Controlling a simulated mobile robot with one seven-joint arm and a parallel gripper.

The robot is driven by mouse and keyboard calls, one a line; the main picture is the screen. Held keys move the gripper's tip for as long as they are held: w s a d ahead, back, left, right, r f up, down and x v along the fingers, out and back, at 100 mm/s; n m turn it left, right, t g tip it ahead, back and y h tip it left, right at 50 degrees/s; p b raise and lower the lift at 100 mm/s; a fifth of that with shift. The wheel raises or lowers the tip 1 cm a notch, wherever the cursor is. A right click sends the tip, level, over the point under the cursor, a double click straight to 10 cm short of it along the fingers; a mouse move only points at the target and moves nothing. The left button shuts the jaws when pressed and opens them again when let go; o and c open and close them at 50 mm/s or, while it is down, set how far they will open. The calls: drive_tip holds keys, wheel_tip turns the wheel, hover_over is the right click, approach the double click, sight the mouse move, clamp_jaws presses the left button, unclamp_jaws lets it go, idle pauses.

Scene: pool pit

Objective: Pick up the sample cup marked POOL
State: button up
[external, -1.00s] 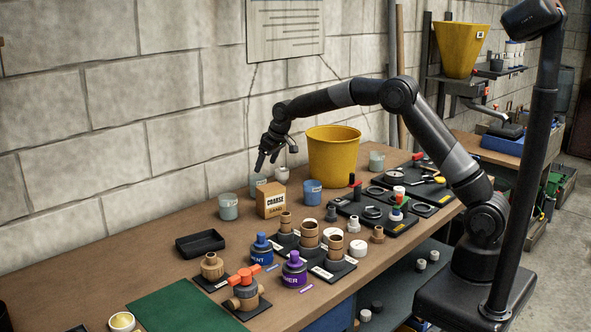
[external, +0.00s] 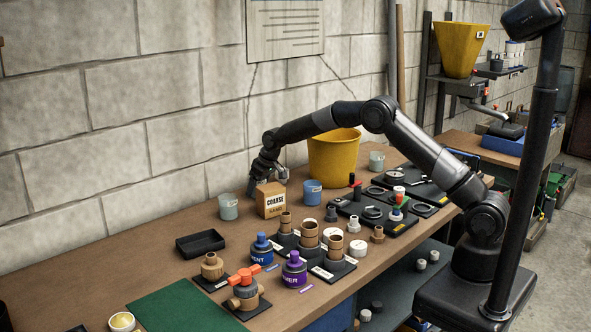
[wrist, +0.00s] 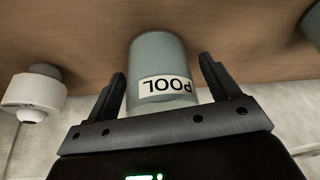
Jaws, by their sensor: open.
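The sample cup marked POOL (wrist: 160,60) is a grey-green cup with a white label, which reads upside down in the wrist view. My gripper (wrist: 162,85) is open, with one finger on each side of the cup's lower part in that view. I cannot tell whether the fingers touch it. In the external view my gripper (external: 262,180) is low at the back of the bench, behind the COARSE SAND box (external: 270,204). The POOL cup is mostly hidden there by the gripper and the box.
A similar cup (external: 228,207) stands left of the box and a blue cup (external: 312,192) to its right. A yellow bucket (external: 335,160) stands close behind on the right. A white fitting (wrist: 35,92) is beside my gripper in the wrist view. The block wall (external: 190,140) is close behind.

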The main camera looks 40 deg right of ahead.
drive_tip(key=shift+r, duration=0.1)
drive_tip(key=c, duration=1.2)
drive_tip(key=shift+o, duration=0.2)
drive_tip(key=shift+r, duration=0.1)
